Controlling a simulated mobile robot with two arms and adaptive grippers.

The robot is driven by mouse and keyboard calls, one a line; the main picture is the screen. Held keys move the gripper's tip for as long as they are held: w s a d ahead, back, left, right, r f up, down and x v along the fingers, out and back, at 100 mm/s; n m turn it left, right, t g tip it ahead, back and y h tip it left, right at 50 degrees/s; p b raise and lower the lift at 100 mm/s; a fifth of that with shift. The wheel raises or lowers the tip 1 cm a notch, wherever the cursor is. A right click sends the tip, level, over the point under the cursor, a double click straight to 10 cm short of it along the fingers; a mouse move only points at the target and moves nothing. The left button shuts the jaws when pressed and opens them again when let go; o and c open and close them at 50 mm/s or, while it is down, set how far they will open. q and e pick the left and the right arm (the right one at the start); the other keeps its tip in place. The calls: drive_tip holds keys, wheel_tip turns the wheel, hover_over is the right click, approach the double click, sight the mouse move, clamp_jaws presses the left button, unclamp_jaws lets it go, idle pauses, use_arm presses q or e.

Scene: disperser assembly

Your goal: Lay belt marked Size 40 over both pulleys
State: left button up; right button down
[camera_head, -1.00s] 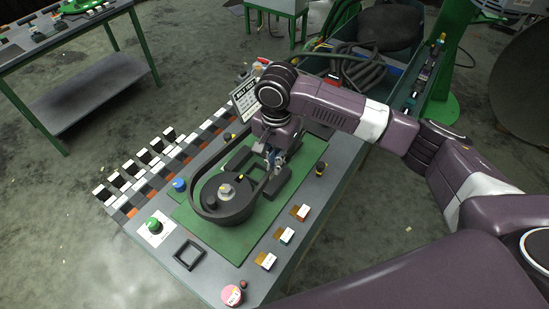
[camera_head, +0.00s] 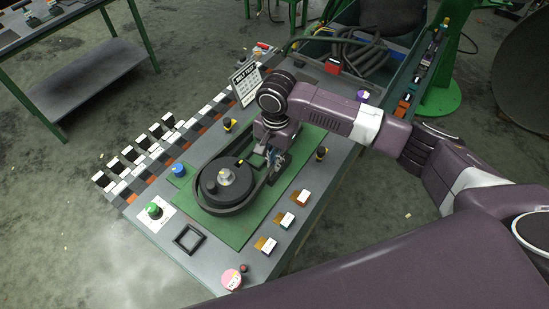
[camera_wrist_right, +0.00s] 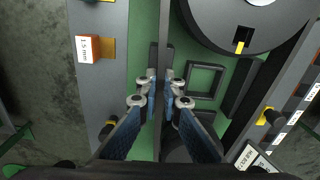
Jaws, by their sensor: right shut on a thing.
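The large black pulley (camera_head: 226,182), with a grey hub, sits on the green plate (camera_head: 215,224). It also shows at the upper right of the right wrist view (camera_wrist_right: 275,28). The black belt (camera_head: 262,187) loops around this pulley and runs back to my right gripper (camera_head: 272,160). In the right wrist view my right gripper (camera_wrist_right: 160,88) is shut on the belt (camera_wrist_right: 166,30), which stands as a narrow strip between the fingertips. The second pulley is hidden by my right arm in the head view. The belt's size mark cannot be read. My left gripper is not in view.
Orange blocks with white cards (camera_head: 284,219) line the table's near right side. A green button (camera_head: 153,209), blue knob (camera_head: 178,170) and empty black frame (camera_head: 188,239) lie at the left. A white sign (camera_head: 244,82) stands behind. A bin with hoses (camera_head: 385,62) is at the back.

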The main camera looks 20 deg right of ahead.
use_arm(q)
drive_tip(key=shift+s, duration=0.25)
use_arm(e)
drive_tip(key=c, duration=2)
unclamp_jaws()
wheel_tip(320, 180, up, 12)
drive_tip(key=shift+s, duration=0.1)
